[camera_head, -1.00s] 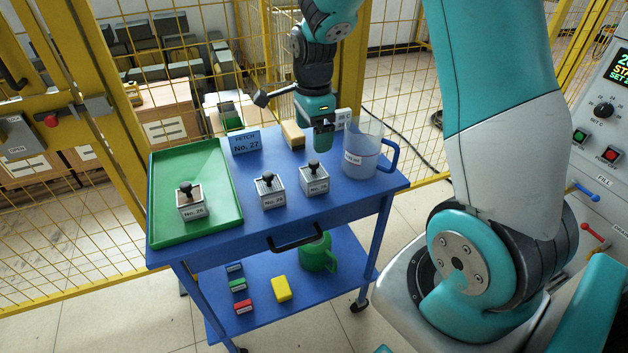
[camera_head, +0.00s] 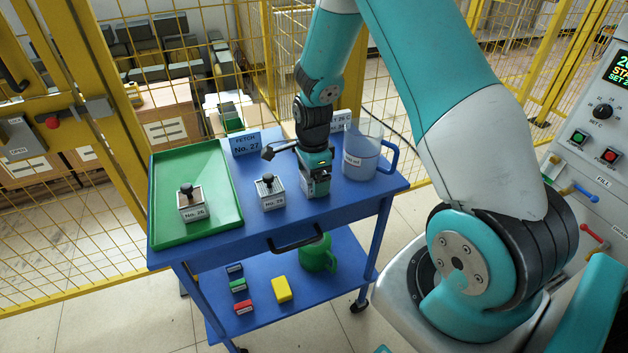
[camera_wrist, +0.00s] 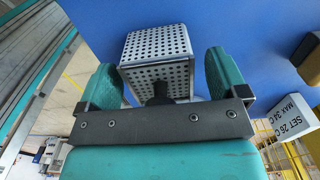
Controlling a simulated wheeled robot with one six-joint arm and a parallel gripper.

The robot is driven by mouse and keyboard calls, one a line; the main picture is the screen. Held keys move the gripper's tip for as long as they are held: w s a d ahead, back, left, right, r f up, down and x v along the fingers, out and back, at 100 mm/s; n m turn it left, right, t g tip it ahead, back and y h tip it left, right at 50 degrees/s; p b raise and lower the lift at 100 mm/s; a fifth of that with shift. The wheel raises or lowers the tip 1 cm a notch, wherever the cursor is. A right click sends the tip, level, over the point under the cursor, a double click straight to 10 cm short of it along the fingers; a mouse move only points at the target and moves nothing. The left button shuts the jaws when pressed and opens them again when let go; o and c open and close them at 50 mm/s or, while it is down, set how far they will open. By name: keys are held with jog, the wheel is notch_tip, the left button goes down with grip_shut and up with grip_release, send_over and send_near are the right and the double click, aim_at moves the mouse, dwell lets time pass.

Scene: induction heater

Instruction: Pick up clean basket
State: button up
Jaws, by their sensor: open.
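My gripper (camera_head: 316,174) is low over the right-hand metal basket (camera_head: 312,188) on the blue cart top, hiding most of it. In the wrist view the open fingers stand on either side of this perforated basket (camera_wrist: 157,50) and its black knob (camera_wrist: 160,93), with gaps visible. A second knobbed basket (camera_head: 270,192) stands just left of it. A third basket (camera_head: 193,207), labelled No. 26, stands in the green tray (camera_head: 222,222). The other labels are too small to read surely. I cannot tell which basket is clean.
A blue sign (camera_head: 245,144) reads FETCH No. 27. A clear jug (camera_head: 362,160) with a blue handle stands close right of my gripper. A white sign (camera_wrist: 292,118) reads SET 26 C, MAX 34 C. Yellow fencing stands behind.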

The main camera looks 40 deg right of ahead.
jog(key=c, duration=1.1)
jog(key=shift+o, duration=0.2)
jog(key=shift+r, duration=0.15)
